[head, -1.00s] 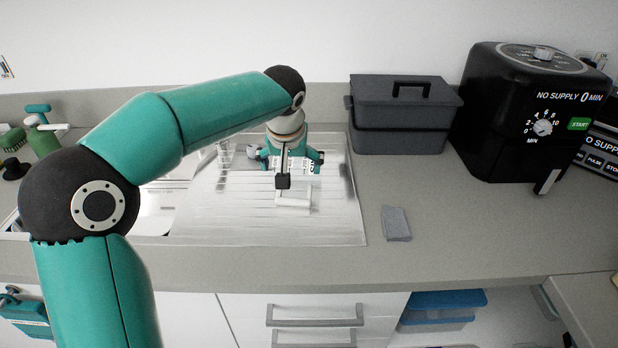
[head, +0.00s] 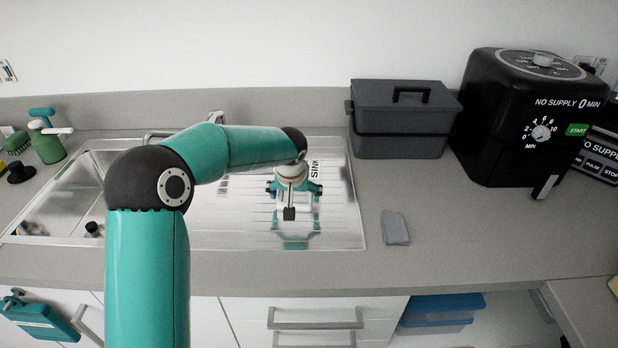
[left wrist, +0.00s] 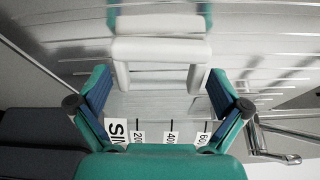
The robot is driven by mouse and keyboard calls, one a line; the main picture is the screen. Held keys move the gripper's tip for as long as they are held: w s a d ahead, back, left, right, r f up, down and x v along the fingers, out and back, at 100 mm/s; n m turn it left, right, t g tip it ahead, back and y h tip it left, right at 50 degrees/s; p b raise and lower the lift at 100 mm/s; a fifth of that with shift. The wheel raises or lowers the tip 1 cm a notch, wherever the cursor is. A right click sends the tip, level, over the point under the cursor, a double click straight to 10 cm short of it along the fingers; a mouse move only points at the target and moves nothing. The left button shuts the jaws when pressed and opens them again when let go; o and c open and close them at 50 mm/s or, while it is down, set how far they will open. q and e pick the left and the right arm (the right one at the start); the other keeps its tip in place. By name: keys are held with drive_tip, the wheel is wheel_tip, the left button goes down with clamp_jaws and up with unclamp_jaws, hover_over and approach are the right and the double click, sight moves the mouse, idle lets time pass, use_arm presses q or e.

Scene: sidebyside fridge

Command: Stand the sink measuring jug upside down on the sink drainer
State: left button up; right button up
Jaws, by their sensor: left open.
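The sink measuring jug (head: 314,170) is clear, with a white handle and a SINK label, and is on the ribbed metal drainer (head: 345,225). It appears to lie on its side, though my arm and gripper hide much of it. In the left wrist view the jug (left wrist: 170,132) shows number labels, and its white handle (left wrist: 160,48) is ahead of my fingers. My left gripper (head: 296,200) is open over the jug. In the left wrist view its fingers (left wrist: 160,88) stand on either side, with no clear contact. My right gripper is not in view.
The sink basin (head: 60,185) and tap (head: 160,134) are left of the drainer. A dark grey lidded box (head: 403,130) and a black air fryer (head: 520,120) stand to the right. A grey cloth (head: 395,228) lies beside the drainer. The front right counter is clear.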

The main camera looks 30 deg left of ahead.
use_arm(q)
drive_tip(key=c, duration=1.3)
drive_tip(key=shift+r, duration=0.15)
drive_tip(key=shift+w+r, duration=0.1)
drive_tip(key=shift+r, duration=0.45)
wheel_tip(320, 180, up, 19)
drive_tip(key=shift+f+p, duration=0.2)
drive_tip(key=shift+p, duration=0.45)
